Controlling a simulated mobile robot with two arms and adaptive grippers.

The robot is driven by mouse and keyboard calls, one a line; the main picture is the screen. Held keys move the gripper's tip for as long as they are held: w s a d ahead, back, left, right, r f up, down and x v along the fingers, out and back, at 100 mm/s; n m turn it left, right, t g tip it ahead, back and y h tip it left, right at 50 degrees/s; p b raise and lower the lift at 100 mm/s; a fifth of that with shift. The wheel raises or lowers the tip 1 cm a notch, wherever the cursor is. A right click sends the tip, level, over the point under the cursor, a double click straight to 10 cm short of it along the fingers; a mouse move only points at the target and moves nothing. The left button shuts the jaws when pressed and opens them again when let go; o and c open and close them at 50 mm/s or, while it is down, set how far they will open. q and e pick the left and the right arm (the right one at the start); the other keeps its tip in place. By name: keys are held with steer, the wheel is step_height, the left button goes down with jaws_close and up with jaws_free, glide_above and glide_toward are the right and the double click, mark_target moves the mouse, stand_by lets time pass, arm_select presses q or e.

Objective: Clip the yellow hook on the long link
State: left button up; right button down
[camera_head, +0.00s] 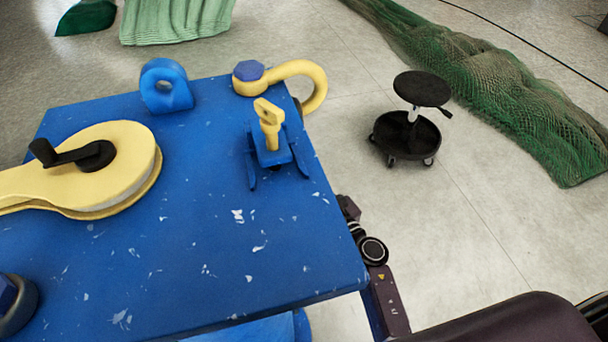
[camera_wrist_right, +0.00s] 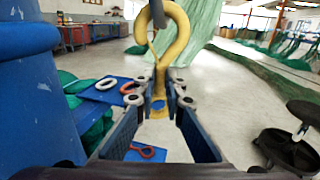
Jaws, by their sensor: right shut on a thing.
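In the right wrist view, my right gripper (camera_wrist_right: 160,103) is shut on the lower end of the yellow hook (camera_wrist_right: 178,35). The hook stands up from between the fingertips and its curved top reaches the upper edge of the picture. A dark grey piece (camera_wrist_right: 157,13) shows within the curve of the hook; I cannot tell whether it is the long link or whether it touches the hook. In the head view my right arm (camera_head: 372,250) shows beside the table's right edge, and its gripper is hidden. My left gripper is not in view.
The blue table (camera_head: 190,245) carries a yellow pulley block (camera_head: 100,180), a blue eye (camera_head: 165,88), a yellow shackle (camera_head: 305,70) and a yellow piece (camera_head: 269,122) on a blue stand. A black stool (camera_head: 422,90) stands right. A large blue body (camera_wrist_right: 35,90) is close left in the wrist view.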

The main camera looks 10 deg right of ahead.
steer(key=shift+r, duration=0.1)
steer(key=c, duration=1.9)
jaws_free()
steer(key=shift+c, duration=0.2)
steer(key=v, duration=1.2)
steer(key=s+d+f+m+g+h, duration=0.15)
steer(key=s+f+m+g, duration=0.35)
steer(key=f+m, duration=0.9)
steer(key=s+f+m+g+h, duration=0.25)
steer(key=s+f+m, duration=0.5)
steer(key=f, duration=1.35)
steer(key=s+d+f+m+g, duration=0.1)
steer(key=s+f+m+g, duration=0.2)
steer(key=s+f+m, duration=0.2)
steer(key=s+d+f+m+g, duration=0.2)
steer(key=s+f+m, duration=0.3)
steer(key=s, duration=0.7)
steer(key=s+d+f+m+g+h, duration=0.1)
steer(key=s+d+f+m+g, duration=0.1)
steer(key=s+f+m, duration=0.3)
steer(key=s+f+g, duration=0.1)
steer(key=s, duration=0.3)
steer(key=shift+s+g, duration=0.15)
steer(key=shift+g, duration=0.2)
